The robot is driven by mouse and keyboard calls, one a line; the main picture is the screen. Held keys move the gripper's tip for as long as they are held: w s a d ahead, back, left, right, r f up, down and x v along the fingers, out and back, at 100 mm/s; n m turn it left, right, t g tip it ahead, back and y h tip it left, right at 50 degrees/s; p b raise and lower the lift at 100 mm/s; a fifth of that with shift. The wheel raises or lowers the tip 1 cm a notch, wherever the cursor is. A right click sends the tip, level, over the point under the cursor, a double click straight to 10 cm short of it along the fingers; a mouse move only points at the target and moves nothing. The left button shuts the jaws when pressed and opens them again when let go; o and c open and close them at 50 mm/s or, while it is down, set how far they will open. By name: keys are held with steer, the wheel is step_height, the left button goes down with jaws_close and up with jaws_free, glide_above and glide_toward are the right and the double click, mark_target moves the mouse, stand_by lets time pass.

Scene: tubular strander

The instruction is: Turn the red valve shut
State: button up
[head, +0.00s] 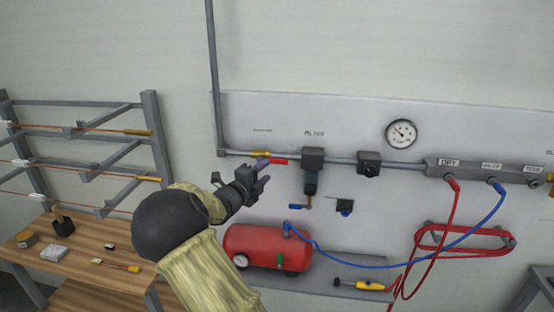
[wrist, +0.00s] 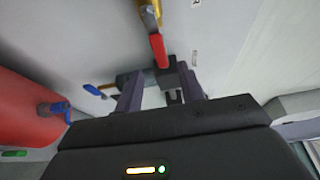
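The red valve has a red lever (head: 279,162) on a brass body (head: 259,154) in the grey pipe. In the head view the lever points right, roughly along the pipe. In the wrist view the red lever (wrist: 158,50) runs down from the brass body (wrist: 150,15) and ends beyond the fingertips. My gripper (head: 264,174) is just in front of and slightly below the lever's left part in the head view. In the wrist view my gripper (wrist: 160,80) is open, with nothing seen between its fingers. No contact with the lever is visible.
Right of the valve are a dark filter unit (head: 312,160) with a blue lever (head: 297,207) below, a regulator (head: 369,163) and a gauge (head: 401,134). A red tank (head: 266,247) sits below. A wooden bench (head: 90,262) and rack stand left.

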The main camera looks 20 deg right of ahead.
mark_target(277, 162)
steer(key=p+x, duration=0.2)
steer(key=x, duration=0.5)
jaws_close()
